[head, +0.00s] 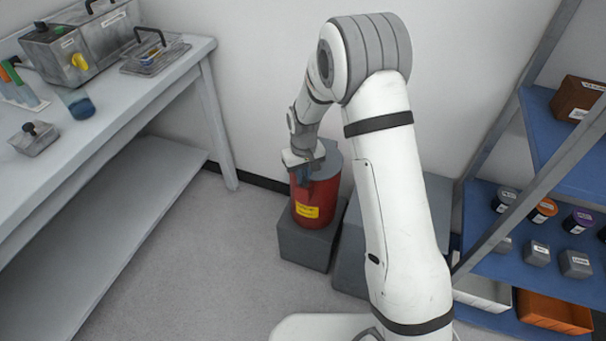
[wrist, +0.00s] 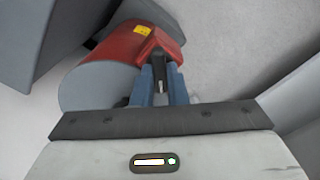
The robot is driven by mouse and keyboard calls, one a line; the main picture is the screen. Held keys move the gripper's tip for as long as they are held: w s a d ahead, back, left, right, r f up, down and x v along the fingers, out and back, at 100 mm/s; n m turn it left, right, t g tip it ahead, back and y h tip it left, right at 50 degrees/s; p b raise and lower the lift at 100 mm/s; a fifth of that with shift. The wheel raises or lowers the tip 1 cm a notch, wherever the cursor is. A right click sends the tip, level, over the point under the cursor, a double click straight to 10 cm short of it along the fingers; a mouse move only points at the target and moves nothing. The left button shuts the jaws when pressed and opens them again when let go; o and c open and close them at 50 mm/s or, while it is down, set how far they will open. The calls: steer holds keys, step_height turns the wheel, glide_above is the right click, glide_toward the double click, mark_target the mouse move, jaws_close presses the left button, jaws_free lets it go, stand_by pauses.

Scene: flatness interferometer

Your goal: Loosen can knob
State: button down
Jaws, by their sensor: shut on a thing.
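The red can (head: 318,196) has a grey lid (head: 328,158) and a yellow label, and stands upright on a grey block. In the wrist view the red can (wrist: 138,42) shows its grey round top (wrist: 95,87) and a red raised part on its side. My gripper (head: 303,178) is at the can's upper left side. In the wrist view the blue fingers of my gripper (wrist: 160,75) are shut on the can knob (wrist: 159,87), a small dark piece beside the red raised part. The fingers hide most of the knob, so its turn cannot be told.
The grey block (head: 305,243) under the can has another grey box (head: 350,262) to its right. A workbench (head: 150,100) with instruments stands on the left. A blue shelf rack (head: 540,230) with jars and bins stands on the right. The floor (head: 215,265) between is clear.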

mark_target(304, 177)
steer(key=n, duration=0.4)
steer(key=shift+n, duration=2.3)
steer(key=c, duration=1.4)
jaws_free()
steer(key=shift+c, duration=0.2)
steer(key=shift+r+p, duration=0.35)
steer(key=shift+r, duration=3.55)
